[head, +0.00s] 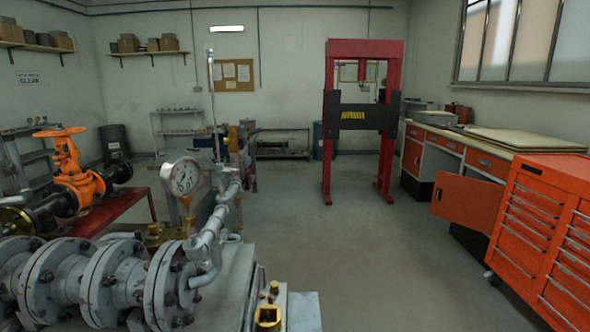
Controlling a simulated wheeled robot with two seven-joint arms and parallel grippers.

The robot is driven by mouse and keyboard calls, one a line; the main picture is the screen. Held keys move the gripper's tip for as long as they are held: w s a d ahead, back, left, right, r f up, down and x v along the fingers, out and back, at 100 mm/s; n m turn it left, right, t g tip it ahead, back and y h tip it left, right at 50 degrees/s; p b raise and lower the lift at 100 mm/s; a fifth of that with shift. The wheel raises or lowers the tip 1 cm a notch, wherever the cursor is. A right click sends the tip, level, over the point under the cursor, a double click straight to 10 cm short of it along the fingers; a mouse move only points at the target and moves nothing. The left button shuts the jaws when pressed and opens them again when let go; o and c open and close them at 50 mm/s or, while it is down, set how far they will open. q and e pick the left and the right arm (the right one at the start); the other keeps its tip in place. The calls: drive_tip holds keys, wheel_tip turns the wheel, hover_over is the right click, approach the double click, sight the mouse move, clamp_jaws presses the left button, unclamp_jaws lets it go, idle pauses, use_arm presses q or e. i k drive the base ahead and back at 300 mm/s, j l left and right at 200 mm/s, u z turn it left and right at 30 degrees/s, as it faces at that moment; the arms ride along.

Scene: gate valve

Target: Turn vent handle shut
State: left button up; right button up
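A grey flanged pipe assembly (120,285) fills the lower left. A round dial gauge (184,177) stands on it, with a grey elbowed pipe (208,245) beside it. A thin upright rod (212,95) rises behind the gauge. A small yellow fitting (268,317) shows at the bottom edge, right of the flanges. I cannot tell which of these parts, if any, is the vent handle, or whether it is open. An orange gate valve (78,178) with an orange handwheel (60,132) stands at the left. Neither of my grippers is in view.
A red press frame (388,150) stands at the back. An orange tool cabinet (545,235) and a workbench (530,140) line the right, with an orange cabinet door (466,202) swung open. The grey floor (370,265) between the pipework and the cabinets is clear.

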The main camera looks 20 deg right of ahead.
sight(241, 170)
drive_tip(key=l, duration=0.35)
drive_tip(key=l+u, duration=0.25)
drive_tip(key=l, duration=0.45)
drive_tip(key=l+u, duration=0.3)
drive_tip(key=l, duration=0.4)
drive_tip(key=i+l+u, duration=0.2)
drive_tip(key=l, duration=0.15)
drive_tip(key=i+l+u, duration=0.15)
drive_tip(key=l, duration=0.2)
drive_tip(key=i+l+u, duration=0.2)
drive_tip(key=l, duration=0.2)
drive_tip(key=l+u, duration=0.15)
drive_tip(key=l, duration=0.25)
drive_tip(key=l+u, duration=0.2)
drive_tip(key=l, duration=0.2)
